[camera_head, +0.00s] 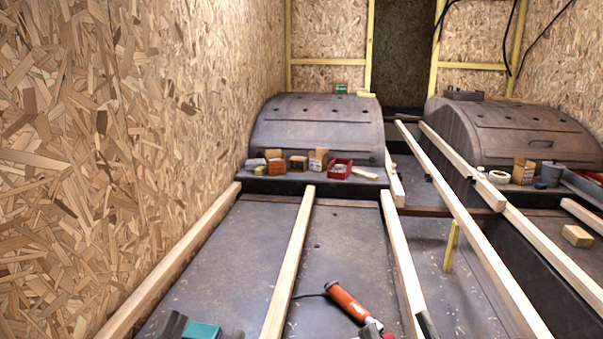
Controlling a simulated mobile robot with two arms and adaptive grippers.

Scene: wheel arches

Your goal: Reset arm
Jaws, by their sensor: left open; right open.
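I cannot make out either of my grippers or arms in the head view. The task names no object of its own. An orange power tool (347,303) with a dark cord lies on the grey floor between two wooden beams near the bottom. A teal and dark grey item (200,330) is cut off by the bottom edge at the left, and I cannot tell what it is.
Wooden beams (290,262) run along the floor. Two dark wheel arches (318,133) (520,130) stand at the back; small boxes (318,160) and a red bin (340,169) sit before the left one. A chipboard wall (130,150) bounds the left.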

